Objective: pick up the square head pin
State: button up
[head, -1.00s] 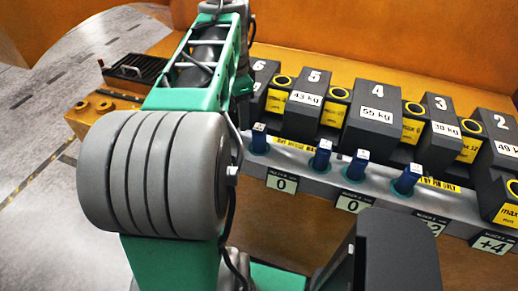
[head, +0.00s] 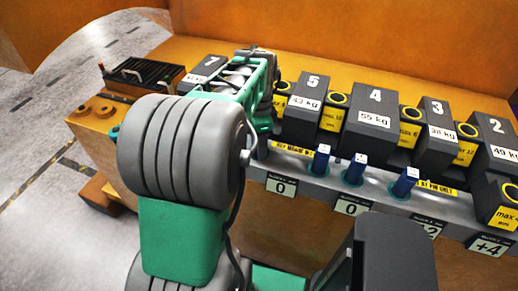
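Three blue pins with pale, square-looking tops stand in the grey rail: a left pin (head: 321,160), a middle pin (head: 355,169) and a right pin (head: 405,182). The right pin leans slightly. The heads are too small to tell clearly which one is the square head pin. My arm crosses the rail's left part, where a fourth pin's place is hidden. My gripper (head: 262,127) is at the far end of my arm, low beside the rail's left part and left of the visible pins. Its fingers are hidden or too dark to make out.
Dark numbered weight blocks, such as block 4 (head: 372,118) and block 5 (head: 304,106), stand behind the grey rail (head: 300,186). Yellow tags with ring holes sit between them. A black grate (head: 145,72) lies on the orange bench's left end. Grey floor is open at left.

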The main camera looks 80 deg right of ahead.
grip_shut()
dwell(0.4)
jog(key=shift+r, duration=0.1)
